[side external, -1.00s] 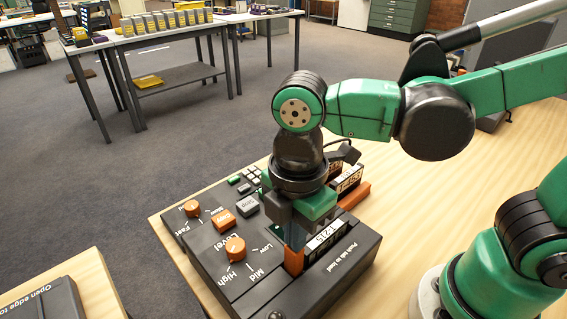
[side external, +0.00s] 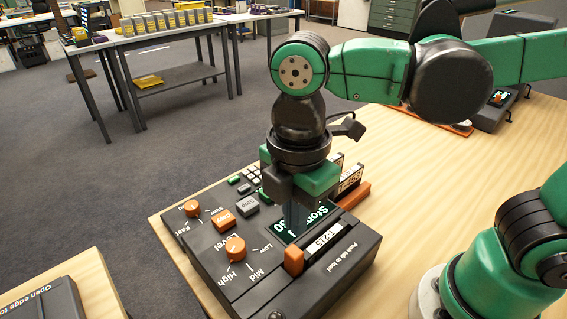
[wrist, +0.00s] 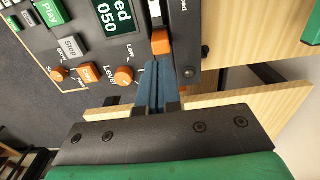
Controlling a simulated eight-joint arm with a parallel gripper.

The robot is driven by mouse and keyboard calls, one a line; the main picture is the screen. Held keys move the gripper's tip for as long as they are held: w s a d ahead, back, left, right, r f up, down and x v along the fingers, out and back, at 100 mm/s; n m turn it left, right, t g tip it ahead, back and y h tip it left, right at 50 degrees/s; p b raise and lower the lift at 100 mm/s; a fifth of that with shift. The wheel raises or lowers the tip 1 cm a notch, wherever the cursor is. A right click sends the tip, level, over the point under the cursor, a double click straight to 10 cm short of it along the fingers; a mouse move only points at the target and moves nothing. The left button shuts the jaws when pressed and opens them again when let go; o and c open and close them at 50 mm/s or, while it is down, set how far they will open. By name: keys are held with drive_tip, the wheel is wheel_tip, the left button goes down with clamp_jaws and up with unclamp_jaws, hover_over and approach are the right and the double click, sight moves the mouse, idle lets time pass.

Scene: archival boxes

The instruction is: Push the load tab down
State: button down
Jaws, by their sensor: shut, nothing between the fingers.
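The dark console (side external: 330,285) lies on the wooden table. An orange load tab (side external: 293,261) stands at its near edge beside a slot strip marked 1-215, by the words "Push tab to load". The tab also shows in the wrist view (wrist: 161,42). My gripper (side external: 297,222) points down above the console, behind the tab in the side view. Its blue fingers are shut together and empty; in the wrist view the fingertips (wrist: 152,66) appear close to the tab. I cannot tell whether they touch. A green-lit screen (side external: 318,211) shows partly behind the fingers; the wrist view reads "ed 050".
Orange knobs (side external: 235,249) and several buttons (side external: 247,206) sit left of my gripper. A second orange tab (side external: 353,196) lies behind, near the 1-153 label. Bare tabletop (side external: 420,180) is at the right. Another dark case (side external: 45,305) lies at lower left.

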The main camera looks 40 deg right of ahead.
wheel_tip(320, 180, up, 10)
drive_tip(key=shift+f, duration=0.15)
idle(0.4)
